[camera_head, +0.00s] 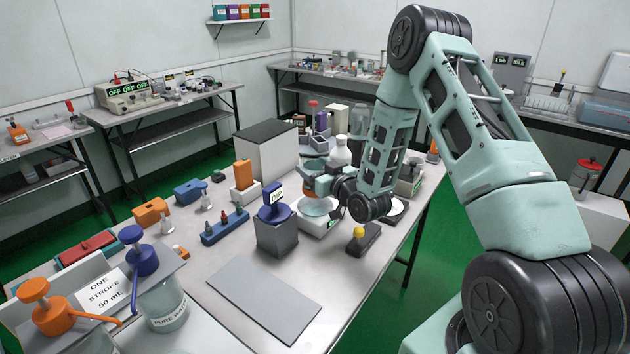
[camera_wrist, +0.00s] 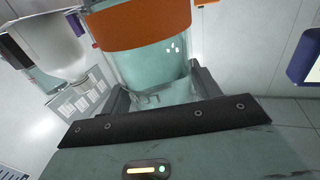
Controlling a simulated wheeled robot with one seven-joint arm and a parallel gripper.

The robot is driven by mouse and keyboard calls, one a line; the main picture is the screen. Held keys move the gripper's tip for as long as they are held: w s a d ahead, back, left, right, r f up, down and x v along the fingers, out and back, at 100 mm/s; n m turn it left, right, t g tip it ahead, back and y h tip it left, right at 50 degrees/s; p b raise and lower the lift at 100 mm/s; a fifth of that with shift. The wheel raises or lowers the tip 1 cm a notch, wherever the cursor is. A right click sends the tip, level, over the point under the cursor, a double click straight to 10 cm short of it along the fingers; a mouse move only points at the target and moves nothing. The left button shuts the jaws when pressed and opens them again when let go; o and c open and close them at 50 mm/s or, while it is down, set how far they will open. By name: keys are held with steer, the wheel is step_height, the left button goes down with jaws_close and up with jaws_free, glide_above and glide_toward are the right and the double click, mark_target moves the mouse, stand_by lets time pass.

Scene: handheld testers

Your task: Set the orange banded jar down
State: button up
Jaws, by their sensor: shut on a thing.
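The orange banded jar (camera_wrist: 150,65) is clear, greenish glass with a wide orange band. In the wrist view it stands between the two dark fingers of my gripper (camera_wrist: 160,90), which is shut on it. In the head view the jar (camera_head: 309,183) shows small at the end of my arm, partly hidden by my gripper (camera_head: 325,186). It appears just above or behind a white scale with a round pan (camera_head: 318,206). I cannot tell whether the jar's base touches anything.
A grey block with a blue DIP-labelled piece (camera_head: 276,215) stands left of the scale. A white bottle (camera_head: 341,154) stands behind my gripper. A dark block with a yellow knob (camera_head: 361,240) is in front. A flat grey plate (camera_head: 264,300) lies bare at the table's front.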

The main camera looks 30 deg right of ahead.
steer(key=shift+f, duration=1.8)
steer(key=shift+f, duration=0.15)
steer(key=o, duration=1.4)
